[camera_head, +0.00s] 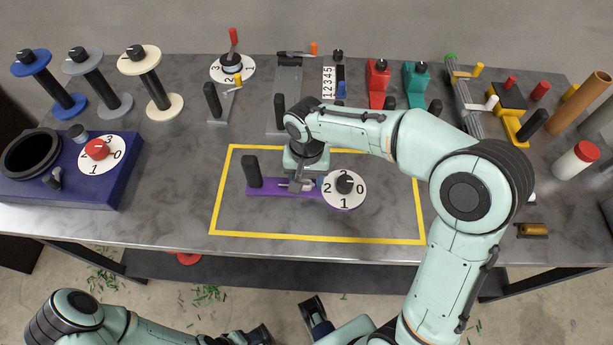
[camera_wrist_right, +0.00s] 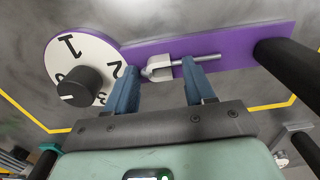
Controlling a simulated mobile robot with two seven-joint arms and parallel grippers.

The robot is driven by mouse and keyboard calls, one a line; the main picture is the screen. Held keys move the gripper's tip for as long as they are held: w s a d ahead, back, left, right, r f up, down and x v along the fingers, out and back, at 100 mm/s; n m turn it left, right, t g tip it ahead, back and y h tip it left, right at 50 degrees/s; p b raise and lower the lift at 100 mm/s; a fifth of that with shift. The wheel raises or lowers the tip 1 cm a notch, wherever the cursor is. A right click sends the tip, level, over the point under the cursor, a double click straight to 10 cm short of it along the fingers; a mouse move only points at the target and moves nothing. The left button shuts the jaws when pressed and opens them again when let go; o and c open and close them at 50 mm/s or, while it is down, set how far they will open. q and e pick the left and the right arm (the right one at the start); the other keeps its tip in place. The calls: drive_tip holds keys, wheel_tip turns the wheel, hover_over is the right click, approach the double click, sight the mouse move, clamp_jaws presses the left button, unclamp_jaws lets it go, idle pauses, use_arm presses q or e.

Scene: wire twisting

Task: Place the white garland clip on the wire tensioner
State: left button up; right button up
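A purple plate (camera_head: 262,187) with a black post and a white numbered dial (camera_head: 345,189) lies inside the yellow outline. It may be the wire tensioner. My right gripper (camera_head: 303,183) is low over its middle, pointing down. In the right wrist view the purple plate (camera_wrist_right: 225,36) carries a small pale block (camera_wrist_right: 160,67) with a metal rod. The right fingers (camera_wrist_right: 160,86) are apart, one towards each side of this block, with a gap between them. A small white clip (camera_head: 491,103) sits by the grey rail at the back right. My left arm is at the bottom edge; its fingers are unclear.
A blue-purple dial box (camera_head: 60,185) stands on the left, with several spools behind it. Coloured tools line the table's back. The yellow outline (camera_head: 318,238) is mostly clear in front of the plate.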

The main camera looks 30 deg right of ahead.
sight(307, 182)
drive_tip(key=shift+r, duration=0.25)
wheel_tip(307, 182, up, 12)
drive_tip(key=p, duration=0.2)
drive_tip(key=shift+f, duration=0.15)
idle(0.5)
